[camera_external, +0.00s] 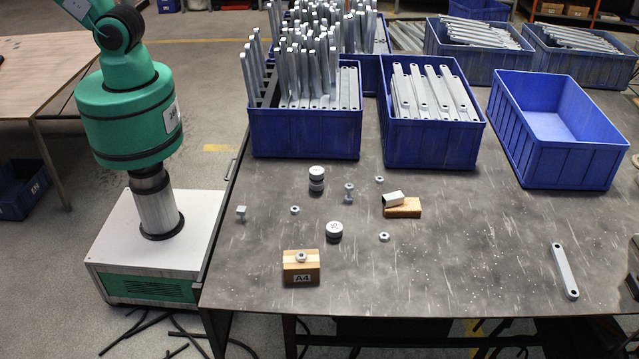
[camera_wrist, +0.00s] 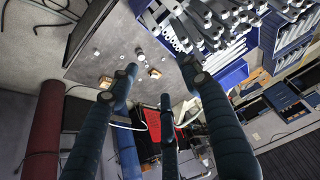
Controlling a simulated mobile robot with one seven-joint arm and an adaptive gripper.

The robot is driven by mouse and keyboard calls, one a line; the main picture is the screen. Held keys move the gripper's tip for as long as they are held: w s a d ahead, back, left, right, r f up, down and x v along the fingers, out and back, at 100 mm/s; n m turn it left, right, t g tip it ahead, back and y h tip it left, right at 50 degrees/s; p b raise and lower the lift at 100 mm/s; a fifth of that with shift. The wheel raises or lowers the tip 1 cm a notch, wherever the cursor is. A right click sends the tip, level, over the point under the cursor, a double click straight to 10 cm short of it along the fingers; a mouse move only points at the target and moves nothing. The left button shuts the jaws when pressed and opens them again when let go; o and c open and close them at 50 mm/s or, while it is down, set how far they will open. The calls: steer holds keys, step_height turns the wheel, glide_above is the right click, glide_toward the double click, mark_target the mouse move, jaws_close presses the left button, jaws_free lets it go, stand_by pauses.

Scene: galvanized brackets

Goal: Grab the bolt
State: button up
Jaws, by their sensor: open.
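A small grey metal piece that looks like the bolt (camera_external: 348,193) stands on the dark table, near the middle of the loose parts in the external view. Another small piece with a squarish top (camera_external: 241,212) stands farther left; I cannot tell if it is a bolt too. My gripper (camera_wrist: 160,78) shows in the wrist view with its dark fingers spread open and empty. It is well away from the table, which appears small and tilted beyond the fingertips. The external view shows my green arm but not the gripper. The bolt is too small to identify in the wrist view.
Nuts (camera_external: 295,210) (camera_external: 384,237), stacked round weights (camera_external: 316,179), another weight (camera_external: 334,231), a wooden A4 block (camera_external: 301,276) carrying a nut, and a block with a metal tube (camera_external: 394,198) surround it. Blue bins (camera_external: 305,135) line the back. A flat bar (camera_external: 565,271) lies right.

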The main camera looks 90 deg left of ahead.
stand_by(0.3)
steer(key=w+d+n+g, duration=0.2)
steer(key=w+d, duration=0.2)
steer(key=w, duration=1.3)
steer(key=n+g+p, duration=0.3)
steer(key=n+g, duration=0.1)
steer(key=n, duration=0.1)
glide_above(350, 197)
step_height(350, 197, down, 43)
steer(key=shift+a+f, duration=0.15)
steer(key=shift+a, duration=0.25)
steer(key=shift+f, duration=0.1)
steer(key=shift+f+b, duration=0.55)
steer(key=shift+f, duration=3.65)
